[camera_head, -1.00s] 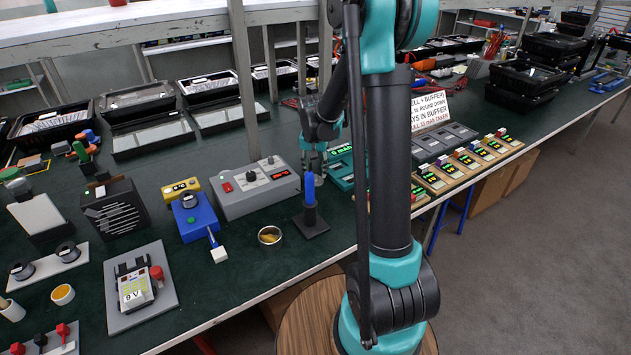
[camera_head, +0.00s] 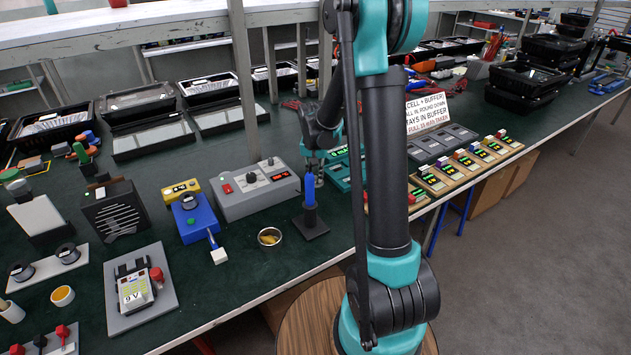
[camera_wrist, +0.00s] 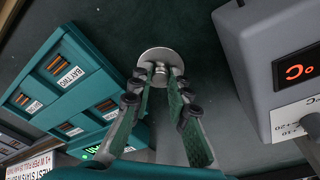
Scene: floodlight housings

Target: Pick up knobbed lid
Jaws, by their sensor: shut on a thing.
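The knobbed lid (camera_wrist: 151,56) is a round, pale metal disc with a small knob, seen at the top middle of the wrist view. My gripper (camera_wrist: 163,77) is shut on the lid's knob, with one finger on each side of it. Its grey fingers with green pads reach up from the bottom of the view. In the head view my gripper (camera_head: 314,166) is low over the bench, behind the blue-handled tool and close to the grey control box. I cannot make out the lid there.
The grey control box (camera_head: 258,189) with a red display stands left of my gripper. A teal battery charger (camera_wrist: 68,82) lies close on the other side. A blue-handled tool (camera_head: 310,192) stands upright on a dark base. A small round tin (camera_head: 269,237) sits near the bench's front edge.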

